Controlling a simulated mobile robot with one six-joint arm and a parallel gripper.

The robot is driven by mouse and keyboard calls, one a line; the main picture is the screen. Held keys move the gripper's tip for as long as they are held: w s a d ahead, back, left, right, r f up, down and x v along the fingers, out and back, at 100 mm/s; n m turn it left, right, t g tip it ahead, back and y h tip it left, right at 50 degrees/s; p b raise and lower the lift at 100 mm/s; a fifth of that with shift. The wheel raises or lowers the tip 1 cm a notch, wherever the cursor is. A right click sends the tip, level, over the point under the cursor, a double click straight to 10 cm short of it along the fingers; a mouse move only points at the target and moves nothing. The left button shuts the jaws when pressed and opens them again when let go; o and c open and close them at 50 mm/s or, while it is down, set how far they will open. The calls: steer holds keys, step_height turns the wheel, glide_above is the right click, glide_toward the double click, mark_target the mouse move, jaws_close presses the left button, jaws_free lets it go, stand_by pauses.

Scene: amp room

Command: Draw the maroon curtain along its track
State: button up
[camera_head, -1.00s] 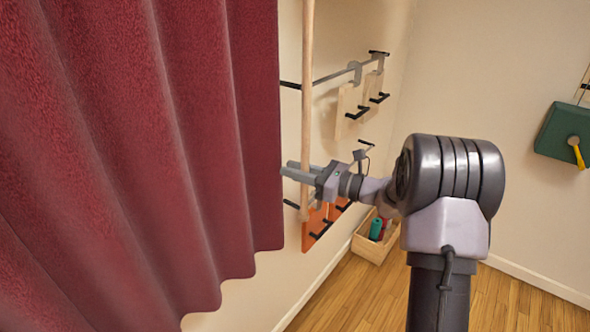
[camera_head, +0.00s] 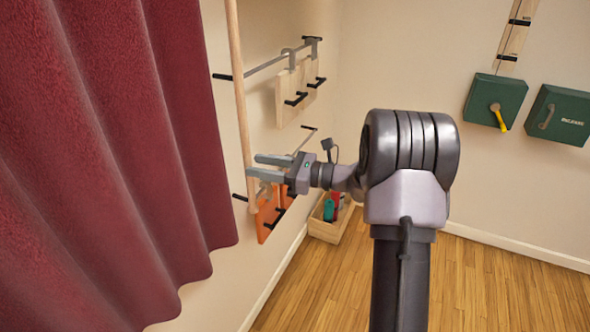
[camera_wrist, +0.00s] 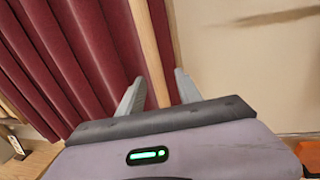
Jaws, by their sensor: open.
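The maroon curtain (camera_head: 120,150) hangs in folds down the left of the head view. It also fills the upper left of the wrist view (camera_wrist: 75,60). A pale wooden pole (camera_head: 238,90) hangs upright just right of the curtain's edge. My gripper (camera_head: 255,167) is open at the pole's lower part. In the wrist view the pole (camera_wrist: 151,45) runs down between the two spread fingers (camera_wrist: 158,85), with the curtain behind and to its left. I cannot tell whether a finger touches the pole. The curtain's track is out of view.
Wall rails with wooden boards (camera_head: 290,95) and black pegs stand right of the pole. An orange board (camera_head: 268,215) is below my gripper. A wooden crate (camera_head: 328,232) sits on the floor. Green boxes (camera_head: 495,100) hang on the right wall. The wooden floor at right is clear.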

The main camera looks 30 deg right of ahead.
steer(key=v, duration=1.1)
steer(key=s+a+f+n+g+h+b, duration=0.1)
steer(key=s+a+f+n+g+b, duration=0.2)
steer(key=a, duration=0.4)
steer(key=s+a+n+g+h+b, duration=0.1)
steer(key=s+a+n+g, duration=0.25)
steer(key=a, duration=0.35)
steer(key=s+a+f+n+g+h+b, duration=0.1)
steer(key=s+a+f+n+g+b, duration=0.2)
steer(key=a, duration=0.4)
steer(key=s+a+f+n+t+h+b, duration=0.1)
steer(key=s+f+n+h+b, duration=0.1)
steer(key=s+n+h, duration=0.2)
steer(key=s+a+f+n+t+h+b, duration=0.1)
steer(key=s+f+n+h+b, duration=0.2)
steer(key=s+n, duration=0.6)
steer(key=shift+s+f+h+b, duration=0.3)
steer(key=shift+s+h, duration=0.1)
steer(key=shift+s, duration=0.3)
